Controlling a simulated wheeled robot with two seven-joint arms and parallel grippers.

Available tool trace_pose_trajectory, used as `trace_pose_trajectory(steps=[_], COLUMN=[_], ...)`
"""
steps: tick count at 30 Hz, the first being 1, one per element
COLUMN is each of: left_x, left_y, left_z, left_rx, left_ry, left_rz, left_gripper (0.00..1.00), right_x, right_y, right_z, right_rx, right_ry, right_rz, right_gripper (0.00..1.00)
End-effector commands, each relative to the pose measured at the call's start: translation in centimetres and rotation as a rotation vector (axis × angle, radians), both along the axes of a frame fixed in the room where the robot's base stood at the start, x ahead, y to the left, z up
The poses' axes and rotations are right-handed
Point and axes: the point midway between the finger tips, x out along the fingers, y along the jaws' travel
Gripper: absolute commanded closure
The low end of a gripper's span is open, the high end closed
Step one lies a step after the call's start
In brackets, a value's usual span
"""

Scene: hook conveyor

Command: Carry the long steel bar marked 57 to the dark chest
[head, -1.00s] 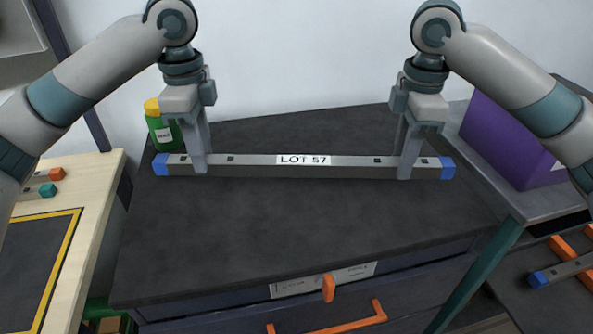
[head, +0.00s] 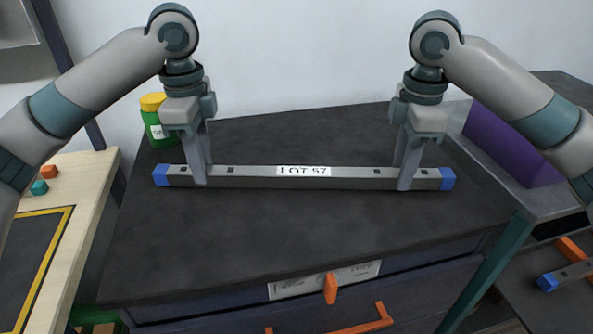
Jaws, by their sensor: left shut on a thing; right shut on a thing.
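The long steel bar (head: 260,177) has blue end caps and a white label reading LOT 57. It lies level across the picture, over the top of the dark chest (head: 300,240). My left gripper (head: 201,180) is shut on the bar near its left end. My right gripper (head: 406,183) is shut on it near its right end. I cannot tell whether the bar touches the chest top or hangs just above it. The chest's front has orange handles and a pale label strip.
A green bottle with a yellow lid (head: 157,122) stands at the chest's back left. A purple box (head: 508,150) sits on a grey surface at right. A wooden table (head: 75,200) with small blocks is at left. Another blue-capped bar (head: 570,274) lies at lower right. The chest's front top is clear.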

Motion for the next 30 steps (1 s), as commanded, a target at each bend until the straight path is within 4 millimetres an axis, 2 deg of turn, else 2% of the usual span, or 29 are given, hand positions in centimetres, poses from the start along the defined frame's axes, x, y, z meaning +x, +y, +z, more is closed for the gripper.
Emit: trace_pose_trajectory(steps=[3,4,6,20,26,30], left_x=[0.0,0.0,0.0,0.0,0.1,0.1], left_y=[-0.1,-0.1,0.0,0.0,0.0,0.0], left_z=[-0.6,-0.4,-0.4,0.2,2.1,4.1], left_rx=[-0.002,-0.001,-0.001,0.0,0.0,0.0], left_ry=[-0.001,-0.001,0.0,-0.002,-0.004,-0.004], left_rz=[-0.001,-0.001,-0.001,0.0,0.002,0.001], left_gripper=[1.0,0.68,0.57,0.57,0.57,0.57], right_x=[0.0,0.0,0.0,0.0,0.0,0.0], right_y=[0.1,0.1,0.0,0.0,0.0,0.0], right_z=[-0.6,-0.4,-0.4,-0.4,-0.4,-0.4], right_rx=[0.002,0.001,0.001,0.0,0.0,0.0], right_ry=[-0.002,-0.001,0.0,0.0,0.0,0.0], right_rz=[0.001,0.001,0.001,0.0,0.0,0.0], right_gripper=[1.0,0.68,0.57,0.57,0.57,0.57])
